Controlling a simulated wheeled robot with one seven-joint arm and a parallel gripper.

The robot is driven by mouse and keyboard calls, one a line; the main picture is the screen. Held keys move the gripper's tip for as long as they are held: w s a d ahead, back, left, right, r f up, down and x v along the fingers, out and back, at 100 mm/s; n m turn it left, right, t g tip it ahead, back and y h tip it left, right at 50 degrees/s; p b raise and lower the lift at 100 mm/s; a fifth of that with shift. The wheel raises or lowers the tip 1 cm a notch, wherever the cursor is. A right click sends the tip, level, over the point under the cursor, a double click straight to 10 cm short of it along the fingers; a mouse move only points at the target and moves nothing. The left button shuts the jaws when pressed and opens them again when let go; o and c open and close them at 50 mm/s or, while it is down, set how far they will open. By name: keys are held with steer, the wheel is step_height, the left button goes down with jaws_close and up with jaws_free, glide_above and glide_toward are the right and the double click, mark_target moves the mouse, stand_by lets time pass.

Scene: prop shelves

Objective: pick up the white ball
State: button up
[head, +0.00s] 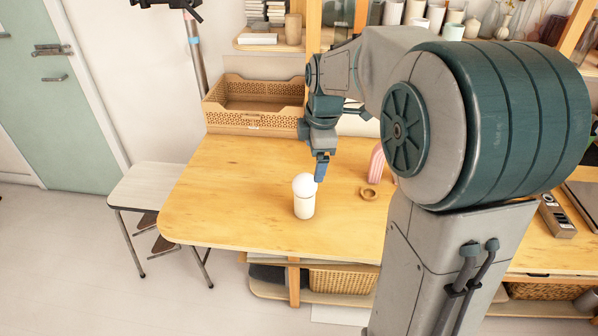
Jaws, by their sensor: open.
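The white ball (304,184) rests on top of a cream cylindrical holder (304,207) that stands upright on the wooden table (235,195). My gripper (321,170) is open, just right of the ball and slightly above it, with a blue fingertip pointing down. I cannot tell whether the finger touches the ball or stands apart from it in depth. The other finger is not clearly visible.
A brown ring (369,194) and a pink arch (377,165) are right of the holder. A tan perforated crate (251,120) stands at the table's back left. Shelves with jars are behind. The table's left part is clear; a grey stool (150,187) stands beside it.

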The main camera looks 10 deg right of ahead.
mark_target(306, 177)
steer(key=w+f+n, duration=0.1)
steer(key=w+f, duration=0.1)
steer(key=f, duration=0.1)
steer(key=w+f+n, duration=0.1)
steer(key=w+f, duration=0.1)
steer(key=f, duration=0.1)
steer(key=w+f+n, duration=0.2)
steer(key=f, duration=0.1)
steer(key=shift+p, duration=0.4)
steer(key=shift+w+a+f+p, duration=0.15)
steer(key=shift+f+p, duration=0.15)
steer(key=shift+f, duration=1.1)
steer(key=shift+w+a+f+p, duration=0.15)
steer(key=shift+f+p, duration=0.15)
steer(key=shift+f, duration=1.05)
steer(key=c, duration=1)
